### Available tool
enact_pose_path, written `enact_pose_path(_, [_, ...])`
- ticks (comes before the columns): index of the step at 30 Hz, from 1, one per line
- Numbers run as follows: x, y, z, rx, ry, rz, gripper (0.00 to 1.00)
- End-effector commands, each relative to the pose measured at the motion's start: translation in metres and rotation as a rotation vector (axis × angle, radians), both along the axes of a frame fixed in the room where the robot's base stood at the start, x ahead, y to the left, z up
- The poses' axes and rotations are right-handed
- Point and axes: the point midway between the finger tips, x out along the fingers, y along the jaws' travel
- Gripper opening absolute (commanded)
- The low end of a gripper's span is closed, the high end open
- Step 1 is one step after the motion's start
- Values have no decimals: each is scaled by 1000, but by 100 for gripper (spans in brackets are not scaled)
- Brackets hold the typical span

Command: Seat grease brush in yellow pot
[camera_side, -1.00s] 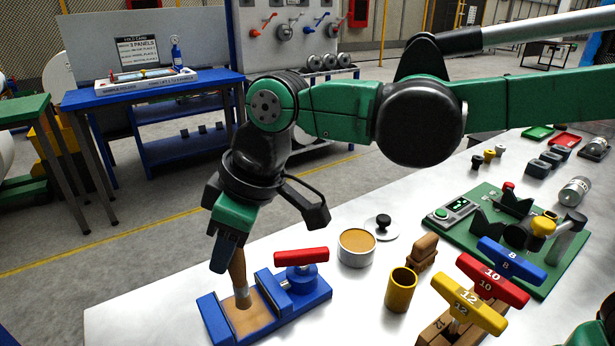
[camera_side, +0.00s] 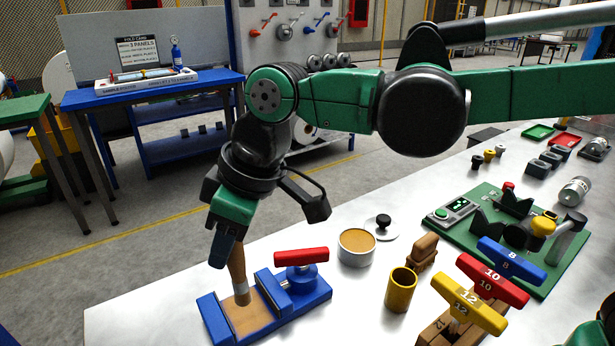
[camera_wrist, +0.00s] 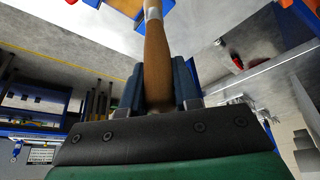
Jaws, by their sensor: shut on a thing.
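The grease brush (camera_side: 238,270) has a wooden handle and a pale ferrule. Its lower end rests on or just above the tan patch in the blue fixture (camera_side: 268,311). My gripper (camera_side: 226,250) is shut on the upper handle from above, and the brush stands nearly upright, slightly tilted. In the wrist view the brush handle (camera_wrist: 157,60) runs between the two blue-grey fingers (camera_wrist: 160,85). The yellow pot (camera_side: 400,290) stands open and upright to the right of the fixture, apart from the brush, and looks empty.
A red-handled clamp (camera_side: 301,258) stands on the fixture beside the brush. An open tin of tan grease (camera_side: 356,247), its lid (camera_side: 382,228) and a brown wooden block (camera_side: 423,250) stand near the pot. Numbered T-handles (camera_side: 490,280) crowd its right. The table's front left is clear.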

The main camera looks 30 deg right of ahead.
Motion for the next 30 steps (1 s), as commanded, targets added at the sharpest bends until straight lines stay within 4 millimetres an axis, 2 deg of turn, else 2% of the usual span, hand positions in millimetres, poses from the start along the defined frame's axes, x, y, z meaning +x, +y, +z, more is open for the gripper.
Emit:
enact_pose_path(8, [0,-2,0,0,0,-3,0])
enact_pose_path(11, [1,-15,2,0,0,-30,0])
enact_pose_path(14, [2,-46,4,0,0,-92,0])
enact_pose_path(17, [-3,-89,4,1,0,-185,0])
enact_pose_path(21, [-20,-150,-1,1,1,-325,0])
enact_pose_path(24, [-35,-182,-8,3,1,-413,0])
enact_pose_path(27, [-49,-205,-16,3,1,-482,0])
enact_pose_path(30, [-59,-218,-21,3,0,-526,0])
